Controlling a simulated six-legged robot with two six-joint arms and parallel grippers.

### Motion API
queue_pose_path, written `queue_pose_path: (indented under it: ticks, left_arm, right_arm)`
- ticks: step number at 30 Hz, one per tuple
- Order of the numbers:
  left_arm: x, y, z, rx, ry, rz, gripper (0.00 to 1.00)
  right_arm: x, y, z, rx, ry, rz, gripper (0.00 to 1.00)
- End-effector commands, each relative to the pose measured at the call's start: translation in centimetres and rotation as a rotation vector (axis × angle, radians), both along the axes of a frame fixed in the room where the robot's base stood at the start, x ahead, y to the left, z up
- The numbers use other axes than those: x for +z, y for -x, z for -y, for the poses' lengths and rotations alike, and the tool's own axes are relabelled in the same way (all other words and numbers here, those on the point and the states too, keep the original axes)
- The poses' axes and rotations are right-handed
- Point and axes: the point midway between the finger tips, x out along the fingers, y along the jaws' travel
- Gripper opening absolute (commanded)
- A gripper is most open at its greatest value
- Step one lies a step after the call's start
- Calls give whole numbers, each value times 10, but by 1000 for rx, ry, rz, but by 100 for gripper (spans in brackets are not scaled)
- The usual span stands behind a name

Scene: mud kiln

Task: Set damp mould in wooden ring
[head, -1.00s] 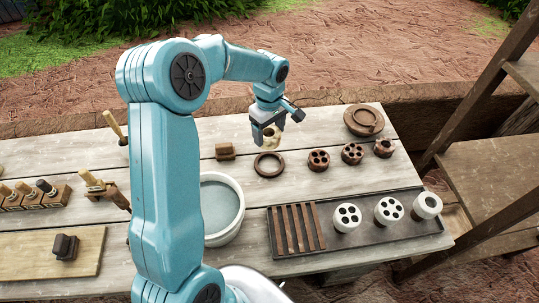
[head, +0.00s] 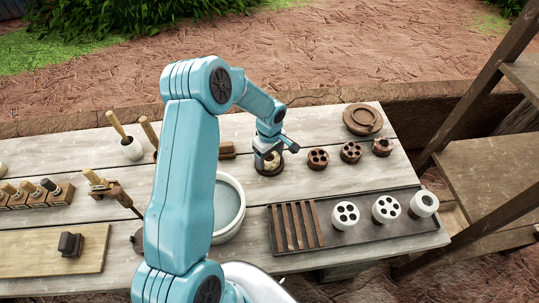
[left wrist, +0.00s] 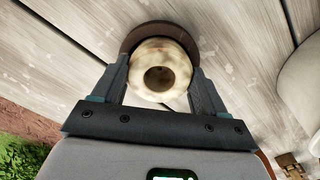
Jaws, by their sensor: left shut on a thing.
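My left gripper (head: 268,153) is shut on the pale, blotchy mould (head: 271,163), which has a dark round hole in its middle in the left wrist view (left wrist: 160,78). The gripper points down at the dark brown wooden ring (head: 264,172), with the mould over or within the ring's outline. In the left wrist view the ring's rim (left wrist: 128,38) shows behind the mould's far side; the fingers and gripper body hide the near side. I cannot tell whether the mould touches the table inside the ring. My right gripper is not in view.
Brown pieces with holes (head: 318,159) stand just right of the ring. A dark tray (head: 380,237) with slats and white pieces lies nearer. A white bowl of water (head: 228,208) stands partly behind my left arm. A round brown dish (head: 362,119) is at the back right.

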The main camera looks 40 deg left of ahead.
Motion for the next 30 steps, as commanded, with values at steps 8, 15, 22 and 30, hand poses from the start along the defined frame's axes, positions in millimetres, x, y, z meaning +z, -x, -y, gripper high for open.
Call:
queue_pose_path:
  ticks: [8, 15, 22, 30]
  left_arm:
    - [-2, 0, 0, -1, 0, 0, 98]
    - [1, 0, 0, 0, 0, 0, 98]
    - [36, -1, 0, 0, -3, 7, 98]
    - [96, -1, 0, 0, -1, 4, 98]
  right_arm:
    - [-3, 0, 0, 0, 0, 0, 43]
    - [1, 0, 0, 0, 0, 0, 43]
    - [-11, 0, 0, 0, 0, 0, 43]
    - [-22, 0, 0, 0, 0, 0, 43]
